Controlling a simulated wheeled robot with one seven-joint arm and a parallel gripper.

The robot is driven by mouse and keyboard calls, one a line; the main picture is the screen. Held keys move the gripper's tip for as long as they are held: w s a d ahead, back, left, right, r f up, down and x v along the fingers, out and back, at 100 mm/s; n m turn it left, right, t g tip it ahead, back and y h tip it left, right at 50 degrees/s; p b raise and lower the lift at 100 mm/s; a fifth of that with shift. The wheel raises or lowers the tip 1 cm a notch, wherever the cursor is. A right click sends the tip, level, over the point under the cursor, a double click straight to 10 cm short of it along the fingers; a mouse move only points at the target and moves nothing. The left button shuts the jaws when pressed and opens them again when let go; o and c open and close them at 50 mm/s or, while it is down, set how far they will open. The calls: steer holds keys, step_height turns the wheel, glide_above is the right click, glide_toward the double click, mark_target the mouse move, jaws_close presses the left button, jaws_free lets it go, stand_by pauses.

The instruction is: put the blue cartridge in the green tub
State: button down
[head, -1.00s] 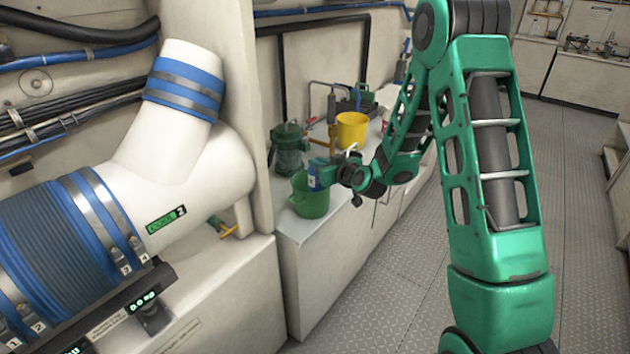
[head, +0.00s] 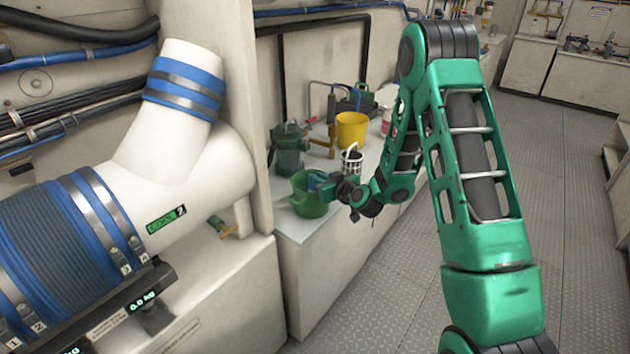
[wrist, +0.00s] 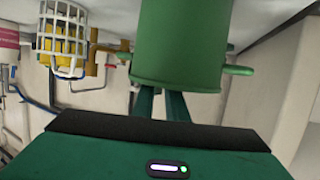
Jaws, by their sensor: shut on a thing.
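The green tub (head: 309,207) stands on the white counter, near its front edge. My gripper (head: 325,184) is shut on the blue cartridge (head: 316,178) at the tub's mouth. The cartridge's lower part is hidden by the tub and gripper. In the wrist view, upside down, the tub (wrist: 180,42) is close, and my gripper's fingers (wrist: 160,104) pass behind its rim. The cartridge is hidden there.
A white basket (head: 351,162) stands close behind my gripper; it also shows in the wrist view (wrist: 62,42). A yellow bucket (head: 352,128) and a dark green canister (head: 288,150) stand farther back. A large white pipe (head: 200,170) is at left.

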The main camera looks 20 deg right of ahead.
steer(key=c, duration=2)
jaws_free()
steer(key=shift+c, duration=0.2)
steer(key=shift+r, duration=0.1)
steer(key=v, duration=1.2)
steer(key=shift+w+d, duration=0.1)
